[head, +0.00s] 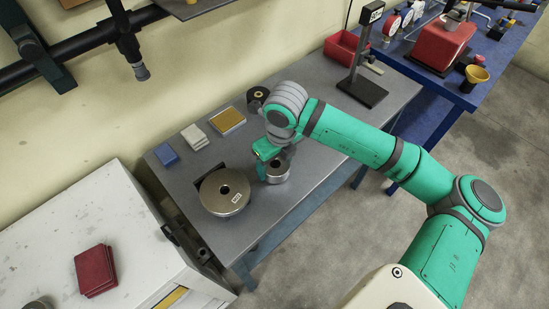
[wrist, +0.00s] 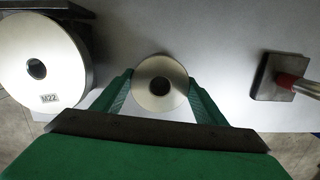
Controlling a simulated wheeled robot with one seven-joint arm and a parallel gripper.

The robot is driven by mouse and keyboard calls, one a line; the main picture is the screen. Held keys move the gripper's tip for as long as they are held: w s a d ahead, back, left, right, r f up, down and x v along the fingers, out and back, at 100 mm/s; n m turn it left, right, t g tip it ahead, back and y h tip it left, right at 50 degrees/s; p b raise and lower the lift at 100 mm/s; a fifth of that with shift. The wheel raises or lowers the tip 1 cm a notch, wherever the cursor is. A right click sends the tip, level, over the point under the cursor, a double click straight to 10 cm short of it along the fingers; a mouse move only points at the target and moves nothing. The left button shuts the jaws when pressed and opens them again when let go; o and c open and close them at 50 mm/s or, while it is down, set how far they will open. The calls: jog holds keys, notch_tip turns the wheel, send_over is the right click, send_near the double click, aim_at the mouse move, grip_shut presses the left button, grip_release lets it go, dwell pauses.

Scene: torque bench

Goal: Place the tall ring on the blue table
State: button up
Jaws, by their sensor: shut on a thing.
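My gripper (wrist: 160,98) has its green fingers on either side of a steel ring with a centre hole, the tall ring (wrist: 159,82), and is shut on it. In the head view the tall ring (head: 277,171) is below my wrist, over the grey bench (head: 310,85), close to the right of a wide steel ring. I cannot tell whether it touches the bench top. The blue table (head: 408,47) stands at the upper right, beyond the grey bench.
The wide steel ring (head: 225,191), labelled M22 in the wrist view (wrist: 38,65), sits on a dark block. A dark block with a red-handled rod (wrist: 282,82) lies right. A black stand (head: 362,90) and red bin (head: 345,50) are at the far end.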

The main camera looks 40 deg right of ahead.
aim_at(278, 167)
jog(key=shift+f, duration=0.25)
jog(key=shift+w+f, duration=0.1)
jog(key=shift+f, duration=0.05)
jog(key=o, duration=2.1)
jog(key=shift+a, duration=0.1)
jog(key=shift+r, duration=0.3)
jog(key=r, duration=0.3)
jog(key=s+r, duration=0.1)
jog(key=r, duration=0.7)
jog(key=shift+s+r, duration=0.25)
jog(key=shift+s, duration=0.1)
jog(key=shift+w, duration=0.1)
